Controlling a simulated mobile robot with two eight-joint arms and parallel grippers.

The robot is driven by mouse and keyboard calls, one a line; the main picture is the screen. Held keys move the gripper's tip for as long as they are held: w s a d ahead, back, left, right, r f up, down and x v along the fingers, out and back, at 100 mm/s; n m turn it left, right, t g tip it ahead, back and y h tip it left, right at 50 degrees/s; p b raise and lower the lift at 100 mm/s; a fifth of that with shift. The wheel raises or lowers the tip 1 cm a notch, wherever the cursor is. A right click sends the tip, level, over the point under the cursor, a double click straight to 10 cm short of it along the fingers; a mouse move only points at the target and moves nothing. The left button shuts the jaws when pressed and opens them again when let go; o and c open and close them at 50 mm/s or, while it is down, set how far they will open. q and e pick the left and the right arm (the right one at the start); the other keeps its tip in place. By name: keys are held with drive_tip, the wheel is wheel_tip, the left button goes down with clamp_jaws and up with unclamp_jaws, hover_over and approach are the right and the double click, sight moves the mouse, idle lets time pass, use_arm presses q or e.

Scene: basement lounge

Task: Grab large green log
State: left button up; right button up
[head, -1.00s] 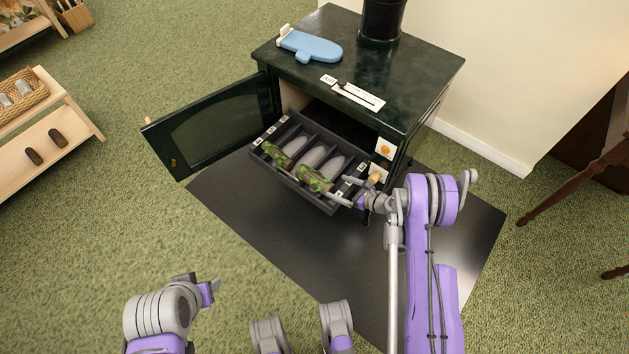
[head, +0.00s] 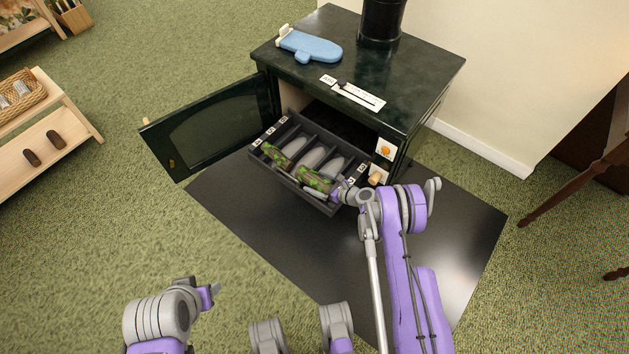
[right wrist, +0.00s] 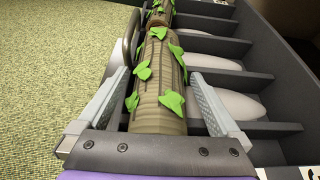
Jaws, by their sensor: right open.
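The large green log (head: 314,179), brown with green leaves, lies in the front of the pulled-out compartment tray (head: 322,205). My right gripper (head: 334,190) is at its right end, open. In the right wrist view the log (right wrist: 158,100) lies lengthwise between the two spread fingers (right wrist: 158,78), with a gap visible at the right finger. A smaller leafy log (head: 279,156) lies at the tray's left; its end shows beyond the large log in the right wrist view (right wrist: 160,14). My left gripper (head: 212,290) is low at the left, away from the tray; its jaw gap is unclear.
The dark stove (head: 400,75) stands behind the tray, its door (head: 210,122) swung open to the left. Pale rounded shapes (head: 312,158) fill other compartments. A blue mitt (head: 312,47) lies on top. A wooden shelf (head: 70,147) is far left. The black floor mat (head: 265,235) is clear in front.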

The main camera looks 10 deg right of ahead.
clamp_jaws()
idle(0.3)
drive_tip(key=shift+r, duration=0.1)
